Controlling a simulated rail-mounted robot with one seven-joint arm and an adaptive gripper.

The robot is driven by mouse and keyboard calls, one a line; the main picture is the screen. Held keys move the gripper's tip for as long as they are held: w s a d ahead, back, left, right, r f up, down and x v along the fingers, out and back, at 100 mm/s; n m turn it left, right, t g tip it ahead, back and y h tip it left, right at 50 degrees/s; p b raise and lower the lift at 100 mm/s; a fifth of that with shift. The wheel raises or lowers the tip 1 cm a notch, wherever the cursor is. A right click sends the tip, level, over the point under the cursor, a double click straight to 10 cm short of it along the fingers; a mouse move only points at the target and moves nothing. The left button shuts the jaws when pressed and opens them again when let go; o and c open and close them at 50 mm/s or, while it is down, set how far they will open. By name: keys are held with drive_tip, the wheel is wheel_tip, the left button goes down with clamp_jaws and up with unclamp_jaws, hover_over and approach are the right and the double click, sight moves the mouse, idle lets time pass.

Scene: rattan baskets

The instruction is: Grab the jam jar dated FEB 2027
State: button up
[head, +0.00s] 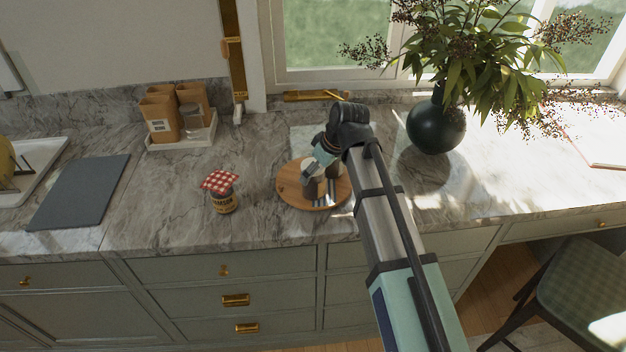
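A jam jar (223,203) with a red-and-white checked cloth lid stands on the marble counter near its front edge, left of the round wooden board (287,197). Its label shows dark lettering, too small to read, so I cannot tell a date. My gripper (315,185) is over the round board, to the right of the jar and apart from it. Small pale and dark shapes show at the gripper on the board. I cannot tell whether they are fingers or items there. My arm hides part of the board, and the finger opening is unclear.
A white tray (182,138) with tan containers (160,112) stands at the back left. A dark slab (78,192) lies farther left. A round dark vase (437,126) with leafy branches stands right of my arm. The counter around the jar is clear.

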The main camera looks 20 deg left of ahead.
drive_tip(key=shift+p+x, duration=0.75)
drive_tip(key=shift+x, duration=1.3)
drive_tip(key=shift+w+d, duration=0.1)
drive_tip(key=shift+w, duration=0.05)
drive_tip(key=c, duration=1.6)
drive_tip(key=shift+c, duration=0.4)
drive_tip(key=shift+r, duration=0.1)
